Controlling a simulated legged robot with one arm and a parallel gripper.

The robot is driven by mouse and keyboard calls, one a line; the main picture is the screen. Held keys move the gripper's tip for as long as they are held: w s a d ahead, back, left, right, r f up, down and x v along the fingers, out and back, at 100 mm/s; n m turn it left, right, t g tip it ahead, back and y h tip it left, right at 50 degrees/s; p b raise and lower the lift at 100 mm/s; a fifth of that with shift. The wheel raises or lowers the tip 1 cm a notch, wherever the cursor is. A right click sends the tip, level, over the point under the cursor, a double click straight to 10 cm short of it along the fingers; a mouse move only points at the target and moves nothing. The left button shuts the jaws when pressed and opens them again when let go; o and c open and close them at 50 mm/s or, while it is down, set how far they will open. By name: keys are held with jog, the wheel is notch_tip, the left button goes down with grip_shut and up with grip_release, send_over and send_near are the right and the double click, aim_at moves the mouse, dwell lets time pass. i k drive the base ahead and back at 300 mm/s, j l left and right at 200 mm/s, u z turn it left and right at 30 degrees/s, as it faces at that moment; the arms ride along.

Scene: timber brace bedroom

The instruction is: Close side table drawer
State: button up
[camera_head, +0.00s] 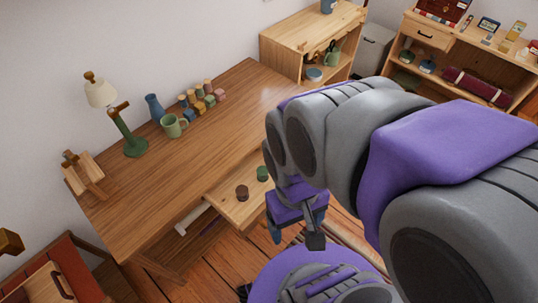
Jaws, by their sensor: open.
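A wooden table (165,190) stands against the wall. Its drawer (252,209) is pulled out on the near side. A dark brown round item (242,193) and a green round item (262,174) are in the drawer. My gripper (296,236) is open and empty, pointing down just right of the drawer's front. My arm covers the right end of the table and part of the drawer. I cannot tell whether the gripper touches the drawer.
A lamp (125,130), blue vase (154,108), green mug (173,126) and several small coloured blocks stand on the table. A wooden cabinet (300,40) is behind it. A red-cushioned seat is at lower left.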

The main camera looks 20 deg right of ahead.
aim_at(244, 216)
jog(key=z, duration=0.15)
jog(key=k+l+z, duration=0.45)
jog(key=z, duration=0.2)
